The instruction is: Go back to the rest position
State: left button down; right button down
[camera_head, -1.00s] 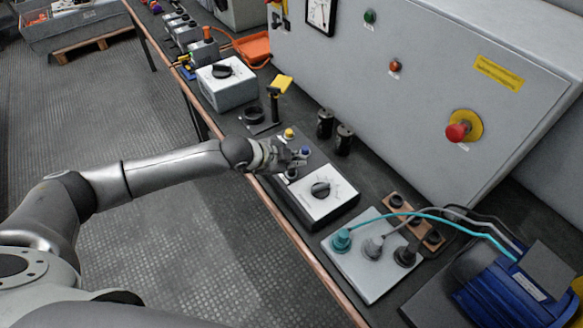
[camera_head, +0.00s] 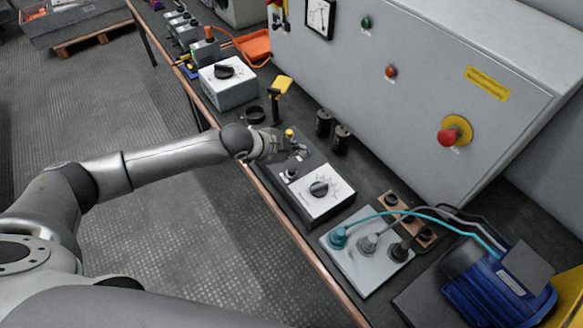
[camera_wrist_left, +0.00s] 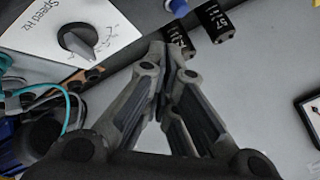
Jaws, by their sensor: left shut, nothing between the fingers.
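My left gripper (camera_head: 297,149) reaches over the bench beside the box with the black rotary knob (camera_head: 319,188). In the left wrist view the gripper's fingers (camera_wrist_left: 168,48) come together at the tips with nothing between them. In the head view the black cylinders (camera_head: 332,132) stand to the right of the gripper. My right gripper does not show.
The grey cabinet (camera_head: 420,75) with a red emergency button (camera_head: 449,136) stands behind the bench. Cables run from a socket plate (camera_head: 345,262) towards a blue motor (camera_head: 495,285). A yellow-topped stand (camera_head: 279,88) and a white knob box (camera_head: 228,85) are beyond the gripper. Open floor (camera_head: 190,230) lies left of the bench.

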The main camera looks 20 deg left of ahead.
pick_arm(q)
jog(key=s+d+f+n+g, duration=0.1)
jog(key=s+d+n, duration=0.2)
jog(key=s+d, duration=0.9)
jog(key=s+a+f+n+g+y, duration=0.1)
jog(key=s+a+n+g+y, duration=0.3)
jog(key=s+a+n, duration=1)
jog(key=s+a+f+m, duration=0.15)
jog(key=s+f, duration=0.25)
jog(key=f, duration=1)
jog(key=s+a+f+m, duration=0.15)
jog(key=s+f, duration=0.25)
jog(key=f, duration=0.9)
jog(key=s+a+f+m+g, duration=0.1)
jog(key=s+a+f, duration=0.1)
jog(key=s+f, duration=1.3)
jog(key=shift+s+f+g+y, duration=0.2)
jog(key=shift+s+g+y, duration=0.2)
jog(key=shift+s, duration=0.3)
